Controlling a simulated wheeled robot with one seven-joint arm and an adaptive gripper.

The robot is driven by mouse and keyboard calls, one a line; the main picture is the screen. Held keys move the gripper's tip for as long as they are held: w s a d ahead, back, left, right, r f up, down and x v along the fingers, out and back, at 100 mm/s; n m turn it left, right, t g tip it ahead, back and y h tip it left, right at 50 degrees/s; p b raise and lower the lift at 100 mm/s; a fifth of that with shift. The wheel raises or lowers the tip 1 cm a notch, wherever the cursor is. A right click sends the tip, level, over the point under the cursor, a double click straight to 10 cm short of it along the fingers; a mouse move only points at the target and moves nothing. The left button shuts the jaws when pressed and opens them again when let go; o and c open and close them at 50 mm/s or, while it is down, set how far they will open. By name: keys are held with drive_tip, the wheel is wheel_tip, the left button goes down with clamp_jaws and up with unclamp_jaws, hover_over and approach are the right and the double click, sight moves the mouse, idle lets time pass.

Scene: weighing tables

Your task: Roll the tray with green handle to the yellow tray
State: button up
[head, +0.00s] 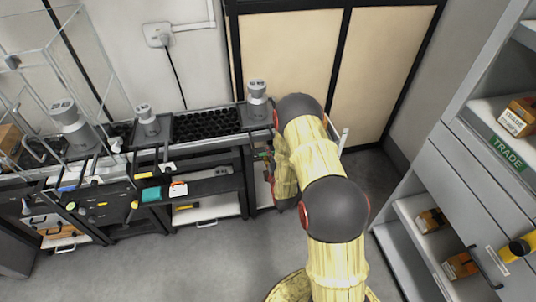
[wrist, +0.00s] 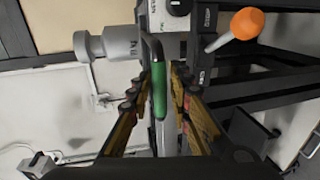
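A green handle (wrist: 159,90) on a dark metal bar stands between the two fingers of my gripper (wrist: 161,75) in the wrist view. The fingers lie on either side of the handle and look open, with a small gap to it. The tray that the handle belongs to is mostly hidden; a pale strip runs below the handle. I cannot make out a yellow tray in either view.
The bench (head: 193,139) carries metal cylinders (head: 257,100) and a black rack (head: 206,124). An orange knob (wrist: 247,24) sticks out near the handle. A grey shelf unit (head: 455,190) stands at right. The floor (head: 190,265) in front is clear.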

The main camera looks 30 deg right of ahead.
clamp_jaws()
idle(0.6)
